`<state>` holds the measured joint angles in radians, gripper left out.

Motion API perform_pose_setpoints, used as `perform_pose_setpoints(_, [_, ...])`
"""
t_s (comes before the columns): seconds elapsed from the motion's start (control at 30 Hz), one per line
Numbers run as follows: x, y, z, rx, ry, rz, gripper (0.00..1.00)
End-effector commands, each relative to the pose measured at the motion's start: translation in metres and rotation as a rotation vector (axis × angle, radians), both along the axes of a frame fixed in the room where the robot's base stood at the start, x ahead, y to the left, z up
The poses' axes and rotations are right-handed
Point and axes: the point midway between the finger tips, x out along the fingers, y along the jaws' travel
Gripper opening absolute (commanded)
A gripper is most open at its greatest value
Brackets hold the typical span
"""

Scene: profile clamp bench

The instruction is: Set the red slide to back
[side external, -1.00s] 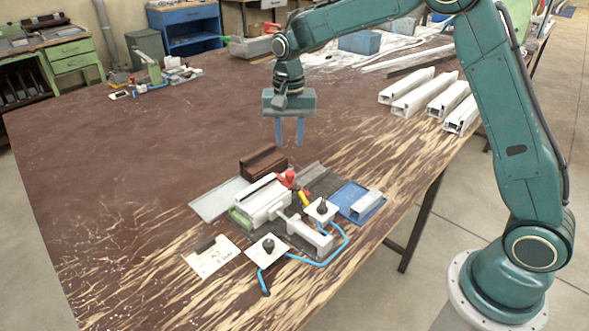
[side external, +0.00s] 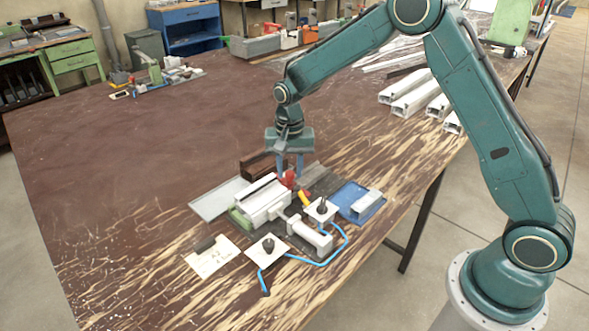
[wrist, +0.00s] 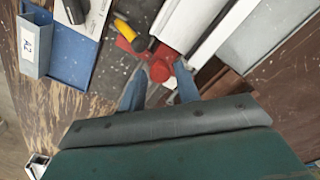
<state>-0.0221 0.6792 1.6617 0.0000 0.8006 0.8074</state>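The red slide (wrist: 160,70), with a round red knob, sits beside the white profile clamp in the wrist view. It also shows as a small red part in the side view (side external: 289,179). My gripper (wrist: 158,88) is down at the slide, its two blue fingers apart with the red knob between or just ahead of their tips. In the side view my gripper (side external: 291,170) points down at the red part and partly hides it. Whether the fingers touch the knob I cannot tell. The white clamp body (side external: 262,200) lies left of the slide.
A yellow handle (wrist: 124,29) is close to the slide. A blue tray (side external: 371,212) with a profile piece is to the right. A brown block (side external: 254,165) stands just behind the clamp. Switch boxes and a blue hose (side external: 342,241) lie in front.

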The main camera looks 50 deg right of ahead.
Motion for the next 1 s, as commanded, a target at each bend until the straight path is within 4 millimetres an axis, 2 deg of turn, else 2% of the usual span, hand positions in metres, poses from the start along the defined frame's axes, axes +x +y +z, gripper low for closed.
perform_pose_setpoints(0.1, [0.0,0.0,0.0,0.0,0.0,0.0,0.3])
perform_pose_setpoints(0.27, [0.0,0.0,0.0,0.0,0.0,0.0,0.0])
perform_pose_setpoints(0.47, [0.0,-0.001,0.0,0.0,0.0,-0.001,0.0])
perform_pose_setpoints(0.57, [0.0,-0.008,0.0,0.0,0.0,-0.002,0.0])
perform_pose_setpoints(0.67, [0.0,-0.023,0.001,0.0,0.0,-0.004,0.0])
perform_pose_setpoints(1.0, [0.001,-0.09,0.001,0.0,-0.001,-0.006,0.0])
